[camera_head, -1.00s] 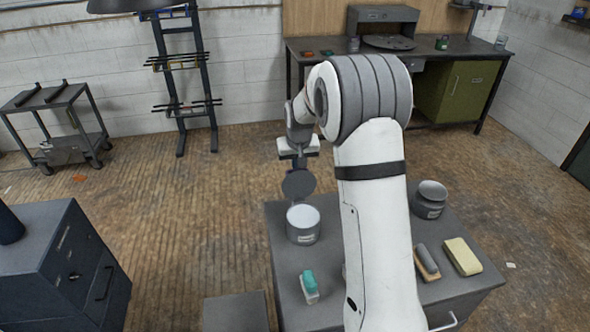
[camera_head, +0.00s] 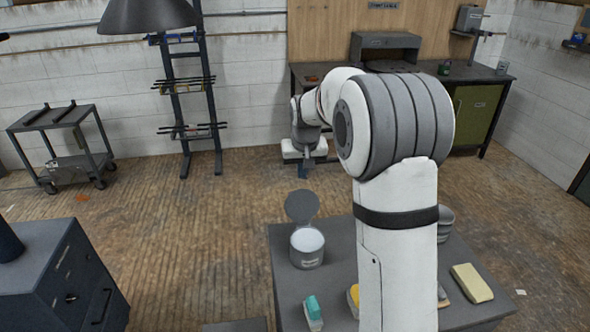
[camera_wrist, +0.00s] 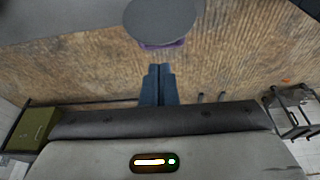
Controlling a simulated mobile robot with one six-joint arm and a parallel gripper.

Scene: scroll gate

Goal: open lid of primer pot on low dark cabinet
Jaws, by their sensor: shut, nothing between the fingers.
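The primer pot (camera_head: 307,249) is a grey can with a white label and a pale top inside, standing near the left back edge of the low dark cabinet (camera_head: 288,285). Its round grey lid (camera_head: 301,206) stands raised, tilted up at the pot's back side. The lid also shows at the top of the wrist view (camera_wrist: 160,20), with a purplish edge. My gripper (camera_head: 303,186) is above and behind the lid, apart from it. In the wrist view its two blue fingers (camera_wrist: 158,84) are together and empty, with a gap to the lid.
On the cabinet are a teal-topped brush (camera_head: 313,312), a yellow item (camera_head: 353,297), a pale yellow sponge (camera_head: 471,283) and a grey pot (camera_head: 445,222) partly behind my arm. A dark drawer unit (camera_head: 70,270) stands at the left. Open floor lies behind the cabinet.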

